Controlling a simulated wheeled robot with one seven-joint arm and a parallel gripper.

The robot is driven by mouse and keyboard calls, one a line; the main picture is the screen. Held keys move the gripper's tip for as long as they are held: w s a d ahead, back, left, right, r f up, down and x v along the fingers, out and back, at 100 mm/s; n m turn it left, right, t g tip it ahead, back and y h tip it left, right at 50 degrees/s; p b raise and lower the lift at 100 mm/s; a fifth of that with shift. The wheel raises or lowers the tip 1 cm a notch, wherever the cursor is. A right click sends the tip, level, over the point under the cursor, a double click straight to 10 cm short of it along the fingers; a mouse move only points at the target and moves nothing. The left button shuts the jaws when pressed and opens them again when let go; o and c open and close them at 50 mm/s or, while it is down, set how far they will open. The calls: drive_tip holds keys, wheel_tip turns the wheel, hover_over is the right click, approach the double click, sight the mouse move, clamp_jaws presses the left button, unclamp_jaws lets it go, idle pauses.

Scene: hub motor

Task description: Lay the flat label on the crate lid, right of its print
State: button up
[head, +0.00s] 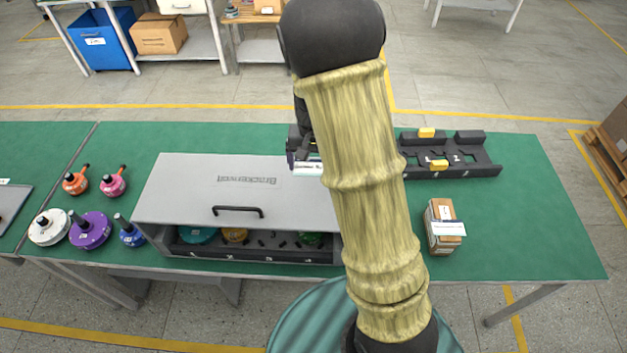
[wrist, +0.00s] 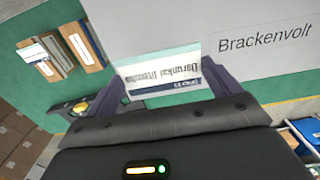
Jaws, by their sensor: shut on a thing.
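The crate lid (head: 180,193) is a large grey plate with a black handle (head: 237,212) and the dark print "Brackenvolt" (head: 247,180). The print also shows in the wrist view (wrist: 262,37). My gripper (wrist: 168,84) is shut on a flat white label (wrist: 160,70) with a blue stripe. The label lies between the fingertips, over the lid and to one side of the print. In the head view the label (head: 308,168) shows at the lid's upper right, partly hidden by my arm. I cannot tell whether it touches the lid.
A cardboard box (head: 440,238) with a white label on top stands right of the lid. A black rack (head: 465,160) with yellow pieces lies behind it. Several motors, such as a purple one (head: 90,232), stand left. Green table (head: 525,215) is clear at far right.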

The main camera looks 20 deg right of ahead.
sight(314, 167)
drive_tip(key=shift+f, duration=1.6)
wheel_tip(314, 167, down, 4)
drive_tip(key=shift+f+p, duration=0.1)
drive_tip(key=shift+p, duration=0.7)
drive_tip(key=shift+f+b, duration=0.3)
drive_tip(key=shift+f, duration=0.05)
drive_tip(key=shift+f, duration=0.25)
drive_tip(key=shift+s, duration=0.1)
drive_tip(key=o, duration=0.8)
drive_tip(key=shift+c, duration=0.2)
